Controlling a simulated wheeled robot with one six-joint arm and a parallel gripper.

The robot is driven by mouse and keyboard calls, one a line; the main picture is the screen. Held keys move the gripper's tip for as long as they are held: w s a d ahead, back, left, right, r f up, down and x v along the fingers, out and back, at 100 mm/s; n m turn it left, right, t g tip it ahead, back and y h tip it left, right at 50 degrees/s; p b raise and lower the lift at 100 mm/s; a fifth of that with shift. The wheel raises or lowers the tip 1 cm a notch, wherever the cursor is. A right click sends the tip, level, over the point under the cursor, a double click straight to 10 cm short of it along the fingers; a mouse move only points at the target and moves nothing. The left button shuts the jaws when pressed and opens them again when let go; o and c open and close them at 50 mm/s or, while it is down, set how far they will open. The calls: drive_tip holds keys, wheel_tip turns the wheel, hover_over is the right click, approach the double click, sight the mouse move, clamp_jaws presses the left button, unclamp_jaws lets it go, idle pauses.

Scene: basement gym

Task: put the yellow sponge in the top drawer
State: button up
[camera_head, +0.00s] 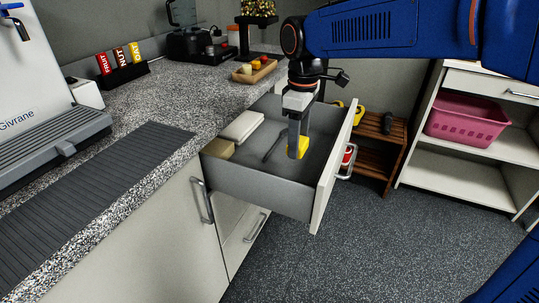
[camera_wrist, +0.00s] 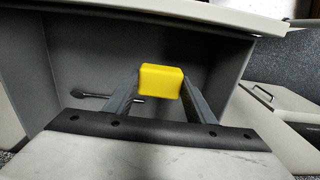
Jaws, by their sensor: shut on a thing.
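The yellow sponge (camera_head: 301,148) is held between the fingers of my gripper (camera_head: 297,142). It also shows in the wrist view (camera_wrist: 160,82), gripped at the fingertips. My gripper points down inside the open top drawer (camera_head: 255,184). The sponge is within the drawer's walls. I cannot tell whether it touches the drawer floor. In the wrist view the drawer (camera_wrist: 110,62) surrounds the fingers and the sponge.
In the drawer lie a dark tool (camera_head: 273,147), a white box (camera_head: 242,126) and a tan block (camera_head: 220,149). A wooden tray (camera_head: 255,71) with food sits on the counter (camera_head: 190,103). A pink basket (camera_head: 466,121) stands on shelves at right.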

sight(294, 179)
wheel_tip(294, 179, down, 10)
drive_tip(key=shift+s+a+r, duration=0.1)
idle(0.4)
drive_tip(key=o, duration=1)
wheel_tip(294, 179, up, 12)
drive_tip(key=shift+r, duration=0.1)
idle(0.3)
